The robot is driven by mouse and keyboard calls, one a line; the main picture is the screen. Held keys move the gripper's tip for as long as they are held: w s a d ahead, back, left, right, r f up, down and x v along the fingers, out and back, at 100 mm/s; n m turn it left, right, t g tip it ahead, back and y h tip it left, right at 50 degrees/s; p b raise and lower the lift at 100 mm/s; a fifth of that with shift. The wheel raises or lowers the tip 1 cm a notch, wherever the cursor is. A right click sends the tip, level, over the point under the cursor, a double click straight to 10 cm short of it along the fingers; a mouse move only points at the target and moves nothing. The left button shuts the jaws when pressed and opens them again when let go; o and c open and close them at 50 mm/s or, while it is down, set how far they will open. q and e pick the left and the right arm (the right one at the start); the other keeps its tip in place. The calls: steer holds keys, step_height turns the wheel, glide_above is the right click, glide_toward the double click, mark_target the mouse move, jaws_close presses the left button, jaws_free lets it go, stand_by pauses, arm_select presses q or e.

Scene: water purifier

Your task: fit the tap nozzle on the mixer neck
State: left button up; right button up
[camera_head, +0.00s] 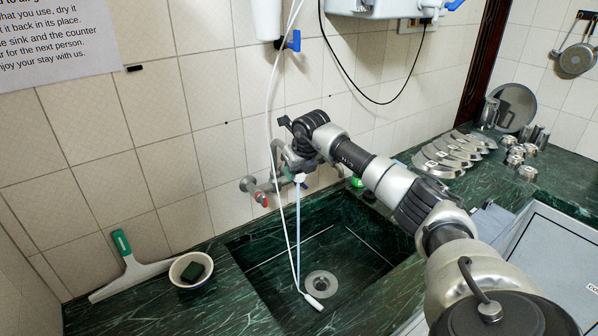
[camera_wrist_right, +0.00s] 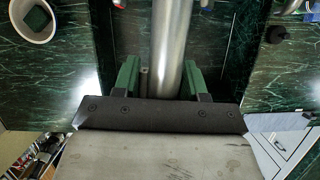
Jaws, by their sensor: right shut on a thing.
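The metal mixer (camera_head: 262,188) is on the tiled wall above the sink, with a red handle. In the right wrist view its neck, a shiny pipe (camera_wrist_right: 170,45), runs between my two green fingers. My right gripper (camera_head: 290,158) is at the neck, mostly hidden behind its own wrist; it also shows in the right wrist view (camera_wrist_right: 160,78). It is shut. A small pale piece (camera_head: 300,178) with white hose below it shows just under the gripper and looks like the tap nozzle. Whether it sits on the neck's end is hidden. My left gripper is out of view.
White hoses (camera_head: 297,245) hang into the dark green sink (camera_head: 260,265), with a white end (camera_head: 315,301) by the drain. A bowl with a sponge (camera_head: 184,271) and a squeegee (camera_head: 132,270) stand left. Plates (camera_head: 452,155) and cups are at right.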

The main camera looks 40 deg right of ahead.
steer(key=shift+w, duration=0.15)
steer(key=o, duration=1)
steer(key=shift+r, duration=0.45)
steer(key=b+v, duration=0.3)
steer(key=v, duration=0.7)
steer(key=shift+f, duration=0.1)
